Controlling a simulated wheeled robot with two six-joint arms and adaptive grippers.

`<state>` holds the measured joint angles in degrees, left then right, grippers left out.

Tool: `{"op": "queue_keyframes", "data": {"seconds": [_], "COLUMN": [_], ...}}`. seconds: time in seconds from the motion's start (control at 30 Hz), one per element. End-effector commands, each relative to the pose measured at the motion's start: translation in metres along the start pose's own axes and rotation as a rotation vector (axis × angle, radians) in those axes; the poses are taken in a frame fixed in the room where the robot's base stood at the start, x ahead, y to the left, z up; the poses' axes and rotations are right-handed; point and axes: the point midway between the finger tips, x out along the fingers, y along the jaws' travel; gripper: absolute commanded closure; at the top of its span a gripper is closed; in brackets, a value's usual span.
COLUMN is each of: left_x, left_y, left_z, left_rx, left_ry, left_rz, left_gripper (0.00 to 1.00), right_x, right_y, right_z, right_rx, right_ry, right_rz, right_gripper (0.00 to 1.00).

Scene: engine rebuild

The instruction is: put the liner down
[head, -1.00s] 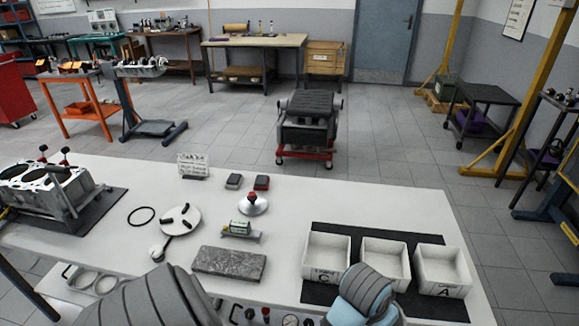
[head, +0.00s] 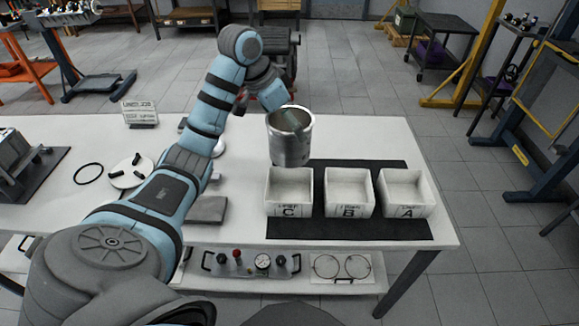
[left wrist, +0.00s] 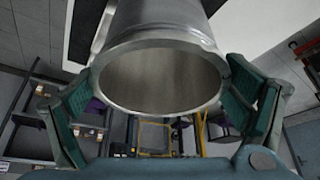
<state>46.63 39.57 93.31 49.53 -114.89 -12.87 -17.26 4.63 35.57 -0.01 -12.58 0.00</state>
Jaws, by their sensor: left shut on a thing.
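The liner (head: 289,148) is a shiny metal cylinder with an open top. My left gripper (head: 292,124) is shut on it and holds it upright or nearly so, in front of and above the back of bin C (head: 289,205) in the head view. Its lower edge hides part of the black mat's far edge. In the left wrist view the liner (left wrist: 160,75) sits between the two green finger pads, with its open end toward the camera. I cannot tell its exact height over the table. My right gripper is not in view.
Bin B (head: 349,210) and bin A (head: 405,208) stand right of bin C on the black mat (head: 345,229). The white table (head: 240,230) also carries a black ring (head: 88,174), a round white plate (head: 125,178) and a grey slab (head: 207,210). Bare tabletop lies behind the mat.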

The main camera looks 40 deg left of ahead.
Motion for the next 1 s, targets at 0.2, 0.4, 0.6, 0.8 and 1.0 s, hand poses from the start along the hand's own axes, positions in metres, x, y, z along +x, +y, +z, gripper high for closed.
{"op": "queue_keyframes", "data": {"seconds": [0.2,0.4,0.6,0.8,1.0], "left_x": [0.084,0.123,0.152,0.165,0.165], "left_y": [0.003,0.003,0.004,0.003,0.003], "left_z": [0.039,0.056,0.070,0.075,0.076], "left_rx": [0.000,0.002,0.001,0.001,0.001], "left_ry": [-0.006,-0.002,-0.003,0.000,-0.002], "left_rz": [0.003,0.001,0.002,-0.001,0.000], "left_gripper": [0.50,0.50,0.50,0.50,0.00], "right_x": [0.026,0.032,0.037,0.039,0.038], "right_y": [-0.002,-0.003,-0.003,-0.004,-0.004], "right_z": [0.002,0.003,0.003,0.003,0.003], "right_rx": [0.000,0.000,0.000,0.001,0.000], "right_ry": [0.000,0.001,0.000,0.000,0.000], "right_rz": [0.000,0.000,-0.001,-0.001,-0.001], "right_gripper": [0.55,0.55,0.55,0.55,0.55]}}
